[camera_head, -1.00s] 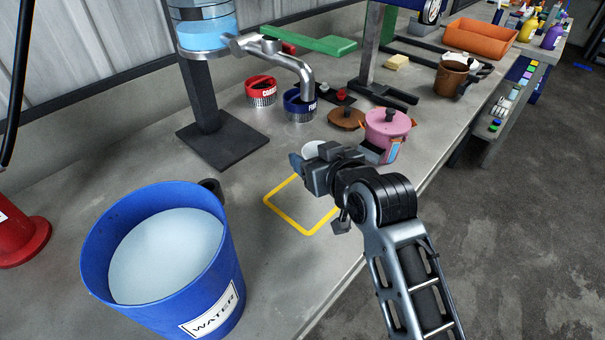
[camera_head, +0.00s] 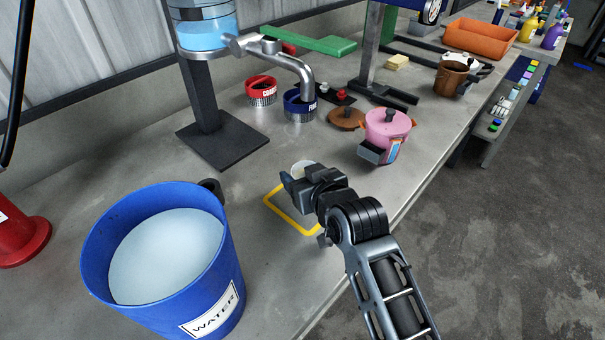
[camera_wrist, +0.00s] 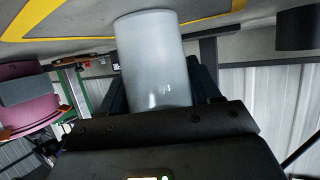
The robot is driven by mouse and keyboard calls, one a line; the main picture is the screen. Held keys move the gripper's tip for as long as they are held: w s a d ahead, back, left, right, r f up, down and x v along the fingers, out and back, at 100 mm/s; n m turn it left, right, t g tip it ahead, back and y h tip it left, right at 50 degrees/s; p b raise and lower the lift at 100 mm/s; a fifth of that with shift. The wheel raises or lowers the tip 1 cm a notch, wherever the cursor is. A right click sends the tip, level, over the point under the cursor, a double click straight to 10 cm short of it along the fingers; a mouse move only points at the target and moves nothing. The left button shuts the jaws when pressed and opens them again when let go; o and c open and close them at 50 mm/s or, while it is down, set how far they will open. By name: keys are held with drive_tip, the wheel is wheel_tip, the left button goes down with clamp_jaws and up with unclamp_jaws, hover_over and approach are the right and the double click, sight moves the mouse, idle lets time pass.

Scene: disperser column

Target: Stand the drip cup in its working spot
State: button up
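The drip cup is a pale, whitish cylinder (camera_wrist: 155,60). In the wrist view it stands out from between my gripper's dark fingers. In the head view only its pale rim (camera_head: 303,167) shows behind my gripper (camera_head: 297,183), which is shut on it. A yellow square outline (camera_head: 288,217) is marked on the bench, partly hidden by my gripper. The outline also shows in the wrist view (camera_wrist: 215,14), where the cup's far end overlaps it. I cannot tell whether the cup touches the bench. The dispenser's bent spout (camera_head: 305,75) is farther back.
A blue water bucket (camera_head: 165,250) stands left of the outline. A pink pot (camera_head: 386,135) stands to the right, behind my gripper.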

drive_tip(key=o, duration=0.5)
drive_tip(key=shift+r, duration=0.25)
drive_tip(key=shift+s+d, duration=0.2)
drive_tip(key=shift+s, duration=0.15)
drive_tip(key=v, duration=1.1)
drive_tip(key=shift+s, duration=0.1)
